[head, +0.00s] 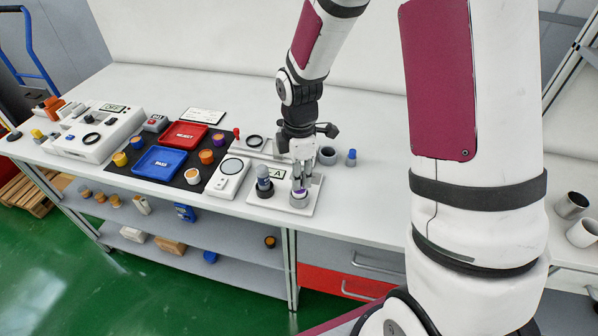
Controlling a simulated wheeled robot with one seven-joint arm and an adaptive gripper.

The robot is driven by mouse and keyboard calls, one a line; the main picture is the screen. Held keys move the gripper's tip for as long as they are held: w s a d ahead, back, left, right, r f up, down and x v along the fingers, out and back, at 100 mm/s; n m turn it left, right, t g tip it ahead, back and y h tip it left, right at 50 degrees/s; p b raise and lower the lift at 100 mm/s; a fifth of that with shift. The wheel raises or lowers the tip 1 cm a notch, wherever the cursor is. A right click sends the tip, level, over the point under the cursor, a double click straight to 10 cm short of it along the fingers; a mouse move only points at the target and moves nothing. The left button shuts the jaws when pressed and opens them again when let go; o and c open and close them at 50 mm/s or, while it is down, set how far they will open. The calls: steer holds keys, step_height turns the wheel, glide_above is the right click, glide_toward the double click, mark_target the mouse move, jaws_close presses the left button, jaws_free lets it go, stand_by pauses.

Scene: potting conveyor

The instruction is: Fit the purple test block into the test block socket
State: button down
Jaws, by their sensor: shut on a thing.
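The purple test block (300,191) is small in the head view, directly below my gripper (300,180). My gripper points down and is shut on the block. The block is at a grey round holder (299,202) on the right part of a white plate (276,210); I cannot tell how deep it sits. A black round holder (264,192) on the left part of the plate has a grey-blue cylinder (263,174) standing in it. I cannot tell from this view which holder is the test block socket. The fingers hide part of the block.
An "A" label (278,173) lies behind. A white scale-like device (230,177), blue tray (160,162) and red tray (184,135) are left. The table (375,190) is clear further right.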

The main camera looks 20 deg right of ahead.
steer(key=shift+f, duration=0.8)
steer(key=c, duration=1.3)
jaws_free()
step_height(320, 180, up, 12)
